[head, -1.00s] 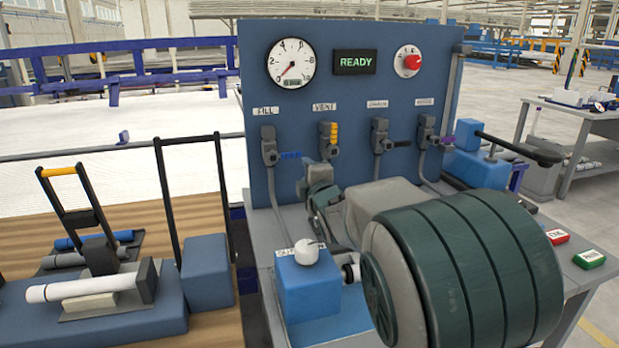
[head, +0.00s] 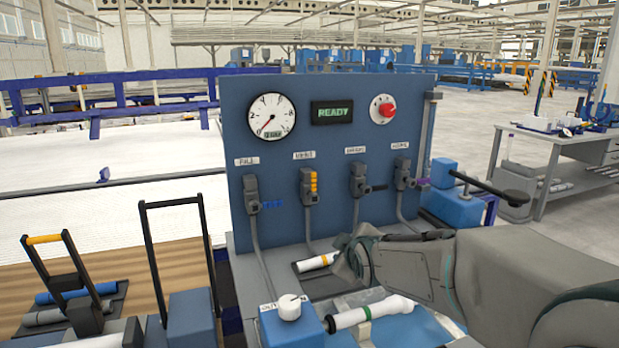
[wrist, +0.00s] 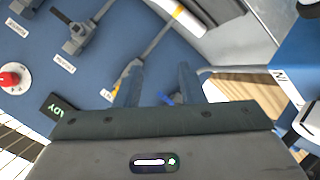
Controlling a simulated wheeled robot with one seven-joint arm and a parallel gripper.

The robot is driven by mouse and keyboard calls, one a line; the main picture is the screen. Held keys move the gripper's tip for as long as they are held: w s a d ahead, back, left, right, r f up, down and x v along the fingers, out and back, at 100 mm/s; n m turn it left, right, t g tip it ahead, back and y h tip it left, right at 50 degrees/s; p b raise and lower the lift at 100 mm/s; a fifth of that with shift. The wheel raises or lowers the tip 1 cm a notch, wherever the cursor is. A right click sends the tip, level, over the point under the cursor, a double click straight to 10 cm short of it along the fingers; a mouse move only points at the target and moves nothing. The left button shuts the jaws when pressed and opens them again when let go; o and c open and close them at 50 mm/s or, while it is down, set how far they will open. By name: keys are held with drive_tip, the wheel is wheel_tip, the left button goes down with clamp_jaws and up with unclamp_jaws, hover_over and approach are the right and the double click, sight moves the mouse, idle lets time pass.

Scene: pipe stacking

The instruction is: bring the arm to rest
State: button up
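My gripper shows in the wrist view (wrist: 160,82) with its two dark fingers apart and nothing held between them. In the head view my grey arm reaches in from the right, over the bench in front of the blue panel (head: 335,160); the fingertips cannot be made out there. A white pipe with a black end (head: 370,312) lies at the bench front beside the blue block with a white knob (head: 290,307). A shorter white pipe with an orange band (head: 318,262) lies on a dark mat, near my arm.
The panel carries a gauge (head: 271,117), a READY display (head: 332,112), a red button (head: 383,109) and several valves. A blue fixture with a black handle (head: 460,205) stands right of it. Black-handled clamps (head: 70,285) stand at left. A grey table (head: 570,140) is farther right.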

drive_tip(key=s+d+r+m+g+p, duration=0.1)
drive_tip(key=s+d+m+g+p, duration=0.1)
drive_tip(key=s, duration=0.7)
drive_tip(key=s+d+m+g+h+p, duration=0.1)
drive_tip(key=s+d+m+g+p, duration=0.2)
drive_tip(key=s+m, duration=0.3)
drive_tip(key=s+d+r+m+g+h+p, duration=0.1)
drive_tip(key=s+m+g+p, duration=0.3)
drive_tip(key=s, duration=0.8)
drive_tip(key=shift+s+d+r, duration=0.15)
drive_tip(key=shift+d+r, duration=0.15)
drive_tip(key=shift+d, duration=0.4)
